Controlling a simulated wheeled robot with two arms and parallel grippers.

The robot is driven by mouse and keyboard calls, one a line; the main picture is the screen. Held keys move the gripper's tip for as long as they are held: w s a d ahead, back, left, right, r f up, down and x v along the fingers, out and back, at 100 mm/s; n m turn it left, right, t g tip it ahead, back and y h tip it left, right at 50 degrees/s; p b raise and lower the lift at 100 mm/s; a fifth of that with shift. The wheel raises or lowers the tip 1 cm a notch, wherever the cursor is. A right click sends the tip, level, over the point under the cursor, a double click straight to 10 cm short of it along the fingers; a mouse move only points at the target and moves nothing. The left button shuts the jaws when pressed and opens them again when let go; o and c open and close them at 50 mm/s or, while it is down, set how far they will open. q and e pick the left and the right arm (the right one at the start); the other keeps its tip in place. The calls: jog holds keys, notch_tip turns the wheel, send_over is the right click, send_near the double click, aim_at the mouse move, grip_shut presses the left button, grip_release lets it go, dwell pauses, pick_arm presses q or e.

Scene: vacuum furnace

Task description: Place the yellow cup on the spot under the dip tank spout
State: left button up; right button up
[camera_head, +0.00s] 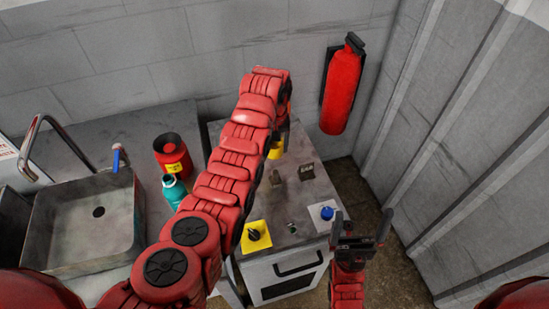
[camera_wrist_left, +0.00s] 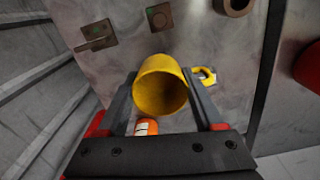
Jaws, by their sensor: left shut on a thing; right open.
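The yellow cup (camera_wrist_left: 161,90) is between the two fingers of my left gripper (camera_wrist_left: 160,105), which is shut on it. In the left wrist view the cup's open mouth shows. In the head view only a bit of the cup (camera_head: 276,151) shows beside my left arm, above the grey worktop; the left gripper is mostly hidden there by the arm. My right gripper (camera_head: 362,232) is open and empty, in front of the cabinet's right side. I cannot pick out the dip tank spout or the spot under it for certain.
The worktop bears two small metal pieces (camera_head: 306,172), a yellow plate with a black knob (camera_head: 256,236) and a blue button (camera_head: 326,213). A red canister (camera_head: 173,155), teal bottle (camera_head: 174,190) and sink (camera_head: 90,222) are left. A fire extinguisher (camera_head: 342,88) hangs on the wall.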

pick_arm(q)
notch_tip(320, 180, up, 3)
jog(key=shift+f+b, duration=0.15)
jog(key=shift+b, duration=0.15)
jog(key=shift+w+a, duration=0.1)
jog(key=shift+a, duration=0.05)
jog(key=a+r+m+b, duration=0.1)
jog(key=a+r+b, duration=0.2)
jog(key=a, duration=1.2)
jog(key=shift+a+r+m, duration=0.25)
jog(key=shift+r+m, duration=0.15)
jog(key=shift+r, duration=1.35)
jog(key=shift+d, duration=0.1)
